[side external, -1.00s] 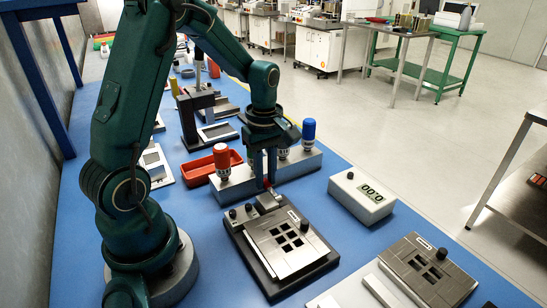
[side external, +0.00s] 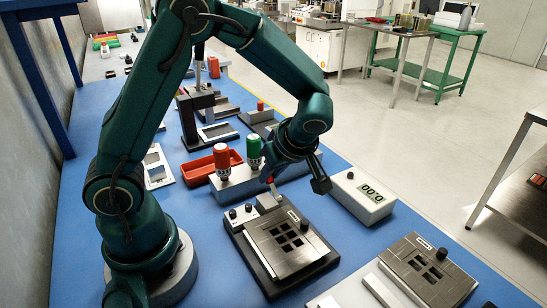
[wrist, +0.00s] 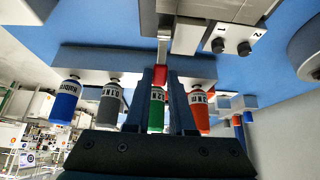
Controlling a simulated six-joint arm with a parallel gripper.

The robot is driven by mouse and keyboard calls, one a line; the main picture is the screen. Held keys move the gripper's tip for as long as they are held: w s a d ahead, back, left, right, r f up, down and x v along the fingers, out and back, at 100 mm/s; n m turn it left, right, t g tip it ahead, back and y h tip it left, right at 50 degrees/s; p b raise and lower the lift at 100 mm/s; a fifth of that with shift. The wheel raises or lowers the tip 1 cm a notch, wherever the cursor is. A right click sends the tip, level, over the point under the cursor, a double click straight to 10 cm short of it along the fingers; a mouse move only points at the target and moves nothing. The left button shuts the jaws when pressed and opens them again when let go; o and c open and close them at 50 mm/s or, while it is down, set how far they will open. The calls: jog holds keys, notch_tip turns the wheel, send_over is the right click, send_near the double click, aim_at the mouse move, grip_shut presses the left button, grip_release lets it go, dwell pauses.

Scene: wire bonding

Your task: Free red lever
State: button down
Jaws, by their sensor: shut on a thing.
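The red lever (side external: 271,184) stands at the back edge of a dark fixture (side external: 260,262) with a metal window plate (side external: 290,240). In the wrist view the lever's red tip (wrist: 160,74) sits between the two dark fingers of my gripper (wrist: 163,80), which is shut on it. In the side view my gripper (side external: 269,176) reaches the lever from above at a tilt, its fingers partly hidden by the wrist. A metal clamp block (side external: 267,202) lies at the lever's foot.
A timer box (side external: 362,198) is to the right, a second plate fixture (side external: 425,270) at front right, and a red tray (side external: 205,168) at left.

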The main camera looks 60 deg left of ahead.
jog(key=d+y, duration=0.1)
jog(key=y, duration=0.1)
jog(key=d+y, duration=0.1)
jog(key=shift+r+y, duration=0.2)
jog(key=shift+y, duration=0.2)
jog(key=shift+d+y, duration=0.4)
jog(key=shift+y, duration=0.4)
jog(key=shift+d+y, duration=0.35)
jog(key=shift+y, duration=0.45)
jog(key=c, duration=0.8)
grip_release()
jog(key=shift+o, duration=0.2)
jog(key=shift+v, duration=2.55)
